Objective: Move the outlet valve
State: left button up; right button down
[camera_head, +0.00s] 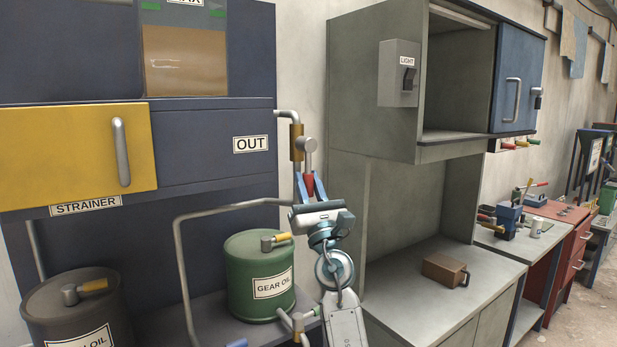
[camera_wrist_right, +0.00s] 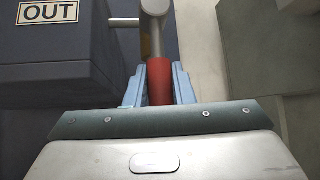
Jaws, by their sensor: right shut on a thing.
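The outlet valve (camera_head: 308,150) sits on the pipe to the right of the OUT label (camera_head: 251,144). It has a grey metal lever end and a red grip. My right gripper (camera_head: 309,185) is shut on the red grip, which hangs down from the grey end. In the right wrist view the red grip (camera_wrist_right: 159,82) stands between the two blue fingers, and the OUT label (camera_wrist_right: 48,13) is at top left. My left gripper is not in view.
A green GEAR OIL drum (camera_head: 260,272) stands below left of my right gripper. A bent grey pipe (camera_head: 180,262) runs in front of the dark cabinet. A grey workbench (camera_head: 440,290) with a small brown box (camera_head: 445,270) is at the right.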

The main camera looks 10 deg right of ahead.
jog(key=shift+r, duration=0.1)
jog(key=c, duration=1.3)
grip_release()
jog(key=shift+a, duration=0.1)
jog(key=shift+o, duration=0.2)
jog(key=b+v, duration=0.2)
jog(key=v, duration=0.9)
jog(key=shift+b, duration=0.3)
